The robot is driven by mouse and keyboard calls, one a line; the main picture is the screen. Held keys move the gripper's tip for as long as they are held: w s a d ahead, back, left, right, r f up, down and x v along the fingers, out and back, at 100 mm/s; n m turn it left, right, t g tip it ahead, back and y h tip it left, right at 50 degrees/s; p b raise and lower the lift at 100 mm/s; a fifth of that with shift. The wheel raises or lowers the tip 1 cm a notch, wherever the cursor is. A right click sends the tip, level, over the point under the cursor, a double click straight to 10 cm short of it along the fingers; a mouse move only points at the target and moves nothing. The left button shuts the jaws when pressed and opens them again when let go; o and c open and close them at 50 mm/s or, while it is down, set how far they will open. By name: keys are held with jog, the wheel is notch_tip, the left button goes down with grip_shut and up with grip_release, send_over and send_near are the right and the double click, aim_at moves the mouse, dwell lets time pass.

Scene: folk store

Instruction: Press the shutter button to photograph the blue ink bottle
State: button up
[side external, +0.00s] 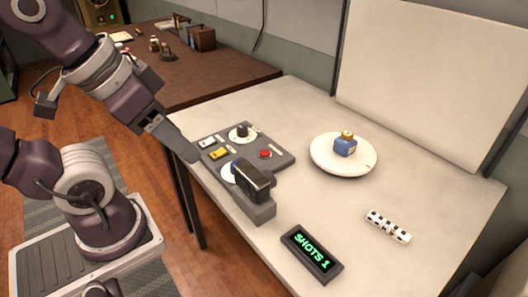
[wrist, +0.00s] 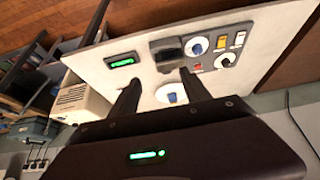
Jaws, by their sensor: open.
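The blue ink bottle (side external: 345,147) with a gold cap stands on a round white plate (side external: 330,166); in the wrist view the bottle (wrist: 172,97) shows between my fingers. The red button (side external: 265,153) is on the grey control panel (side external: 283,164); in the wrist view it (wrist: 198,68) shows close beside one fingertip. A dark camera (side external: 252,180) sits on a grey block at the panel's front. My gripper (side external: 188,153) is open and empty, by the panel's left edge in the side view, apart from the red button. Its fingers (wrist: 157,75) are spread in the wrist view.
The panel also carries dials and white and yellow switches (side external: 218,153). A display (side external: 312,253) reads "SHOTS 1". A pale backdrop (side external: 430,75) stands behind the plate. The table between plate and display is clear.

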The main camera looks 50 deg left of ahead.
grip_shut()
dwell(0.3)
dwell(1.6)
